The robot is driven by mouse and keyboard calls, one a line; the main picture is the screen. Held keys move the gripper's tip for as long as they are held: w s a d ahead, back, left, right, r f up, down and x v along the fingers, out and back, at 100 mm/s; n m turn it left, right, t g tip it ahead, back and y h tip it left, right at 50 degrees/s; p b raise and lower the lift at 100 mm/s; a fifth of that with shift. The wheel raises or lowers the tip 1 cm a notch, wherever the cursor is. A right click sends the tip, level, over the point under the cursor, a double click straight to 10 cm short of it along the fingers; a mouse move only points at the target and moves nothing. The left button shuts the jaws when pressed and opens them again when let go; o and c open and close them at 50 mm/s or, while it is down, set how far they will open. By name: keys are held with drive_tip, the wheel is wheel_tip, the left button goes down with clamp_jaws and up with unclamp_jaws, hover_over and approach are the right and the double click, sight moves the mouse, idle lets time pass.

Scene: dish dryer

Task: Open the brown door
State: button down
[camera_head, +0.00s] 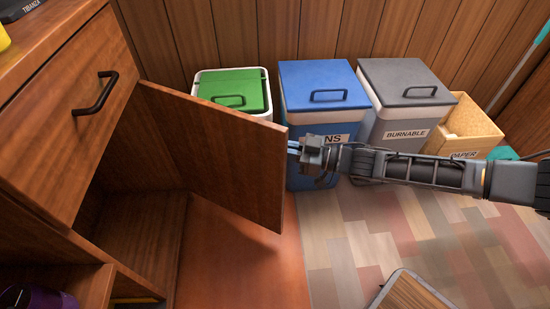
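The brown door (225,150) stands wide open, swung out from the wooden cabinet (45,130). It shows the inside of a lower compartment (135,235), which looks empty where I can see it. My gripper (294,147) is at the door's free edge, near its upper corner, with my arm reaching in from the right. The fingers touch or nearly touch that edge; I cannot tell whether they grip it. Any handle on the door's outer face is hidden.
A green-lidded bin (232,90), a blue bin (325,95), a grey bin (405,95) and a paper box (468,130) stand along the wooden wall behind the door. A drawer with a black handle (95,92) is above the compartment. The floor (360,235) in front is mostly clear.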

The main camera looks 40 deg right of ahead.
drive_tip(key=shift+w+r, duration=0.1)
drive_tip(key=shift+w, duration=0.05)
drive_tip(key=c, duration=1.2)
unclamp_jaws()
drive_tip(key=shift+d, duration=0.1)
drive_tip(key=shift+p+v, duration=1)
drive_tip(key=shift+v, duration=2.95)
